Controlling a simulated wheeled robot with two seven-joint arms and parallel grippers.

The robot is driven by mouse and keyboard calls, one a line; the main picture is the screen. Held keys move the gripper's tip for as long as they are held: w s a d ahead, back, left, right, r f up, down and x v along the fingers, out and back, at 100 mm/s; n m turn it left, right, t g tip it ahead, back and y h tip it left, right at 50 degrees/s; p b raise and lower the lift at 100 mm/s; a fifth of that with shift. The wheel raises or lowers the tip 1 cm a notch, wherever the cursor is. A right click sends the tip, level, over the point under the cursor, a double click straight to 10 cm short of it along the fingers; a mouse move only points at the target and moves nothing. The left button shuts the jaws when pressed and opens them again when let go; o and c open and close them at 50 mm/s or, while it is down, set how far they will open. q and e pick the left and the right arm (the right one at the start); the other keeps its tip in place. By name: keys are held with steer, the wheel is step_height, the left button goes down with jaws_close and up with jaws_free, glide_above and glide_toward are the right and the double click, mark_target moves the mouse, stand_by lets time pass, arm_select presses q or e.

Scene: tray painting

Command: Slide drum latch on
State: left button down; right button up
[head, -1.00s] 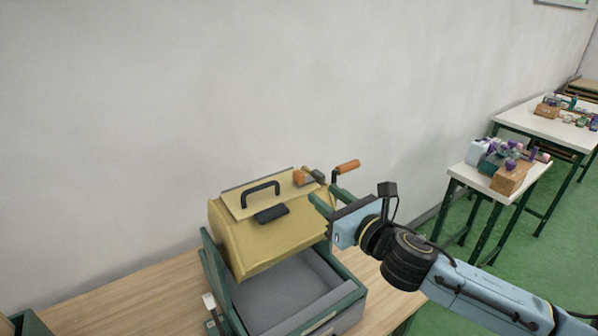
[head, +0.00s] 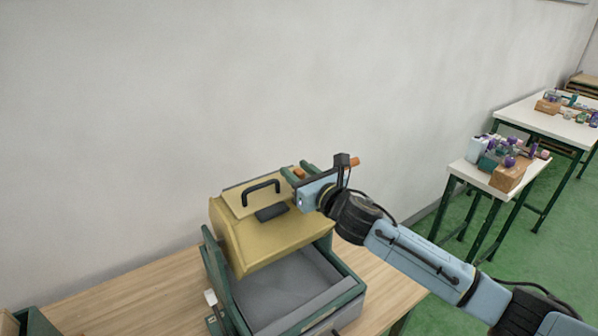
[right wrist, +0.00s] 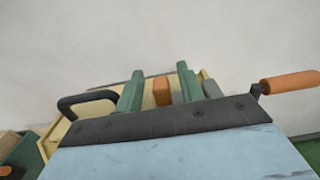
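The yellow drum (head: 255,235) sits on a green-framed machine on the wooden table, with a black handle (head: 261,188) and a dark pad on its lid. The orange latch knob (head: 299,173) is at the lid's right end. My right gripper (head: 298,171) is over that end, its green fingers apart. In the right wrist view the knob (right wrist: 162,91) shows between the two fingers (right wrist: 160,88), with gaps beside it; contact cannot be seen. My left gripper is not in view.
An orange crank handle (right wrist: 290,82) sticks out right of my right gripper. A grey-lined tray (head: 285,292) lies below the drum. The wall is close behind. Side tables (head: 487,175) with bottles stand at the far right.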

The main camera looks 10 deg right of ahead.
jaws_close()
steer(key=shift+w+d, duration=0.3)
steer(key=shift+d, duration=0.45)
steer(key=shift+w+d, duration=0.3)
steer(key=shift+d, duration=0.4)
jaws_free()
steer(key=shift+d, duration=0.1)
steer(key=b+v, duration=0.1)
steer(key=v, duration=1.2)
steer(key=shift+s, duration=0.2)
steer(key=shift+f, duration=0.1)
